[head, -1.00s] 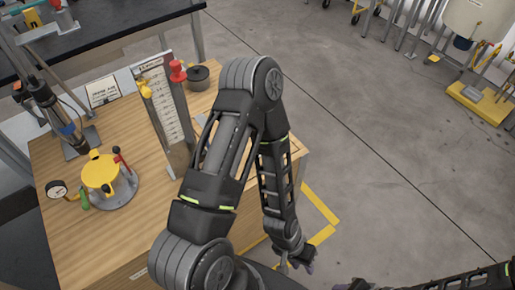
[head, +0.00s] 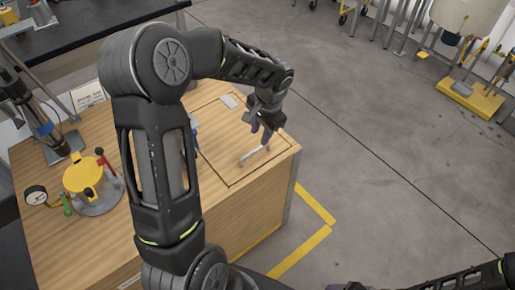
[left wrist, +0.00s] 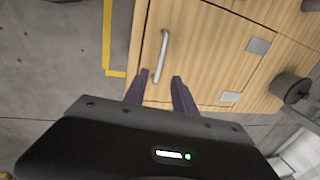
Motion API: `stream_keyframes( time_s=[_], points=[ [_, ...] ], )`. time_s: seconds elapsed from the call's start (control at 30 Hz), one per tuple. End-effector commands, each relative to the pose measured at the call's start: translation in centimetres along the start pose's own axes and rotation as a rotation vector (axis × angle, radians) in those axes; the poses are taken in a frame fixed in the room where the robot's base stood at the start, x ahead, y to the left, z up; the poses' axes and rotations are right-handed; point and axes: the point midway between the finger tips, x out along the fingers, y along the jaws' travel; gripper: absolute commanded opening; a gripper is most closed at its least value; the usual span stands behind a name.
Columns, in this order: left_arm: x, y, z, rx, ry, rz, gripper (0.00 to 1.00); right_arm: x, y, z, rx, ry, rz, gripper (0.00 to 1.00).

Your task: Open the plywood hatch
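The plywood hatch (head: 222,146) is a square panel outlined in the top of a wooden bench. It lies flat and closed. A silvery bar handle (head: 256,155) is fixed near its front right side. In the left wrist view the handle (left wrist: 163,50) and two grey plates on the hatch (left wrist: 205,50) show. My left gripper (head: 267,134) is above the handle, fingers pointing down. In the left wrist view its two dark purple fingers (left wrist: 161,76) are apart, with the handle's near end between them in the picture; contact is not clear. My right gripper is not visible.
A yellow-topped device (head: 88,175) with a gauge (head: 36,196) stands on the bench's left. A dark round knob-like object (left wrist: 291,87) is beside the hatch. The floor (head: 390,170) right of the bench is clear, with yellow tape (head: 303,250).

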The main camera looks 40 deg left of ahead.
Motion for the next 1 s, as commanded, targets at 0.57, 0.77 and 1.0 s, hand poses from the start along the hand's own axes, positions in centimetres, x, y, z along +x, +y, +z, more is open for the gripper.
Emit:
stream_keyframes(
  time_s=[0.57,0.77,1.0],
  points=[
    [2.4,0.1,0.1,0.002,-0.006,0.003,0.32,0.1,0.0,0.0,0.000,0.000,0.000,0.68],
    [5.5,0.1,0.1,0.003,-0.005,0.003,0.32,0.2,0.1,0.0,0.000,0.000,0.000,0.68],
    [7.7,0.1,0.1,0.001,-0.004,0.002,0.32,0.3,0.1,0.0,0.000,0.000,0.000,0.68]
  ],
)
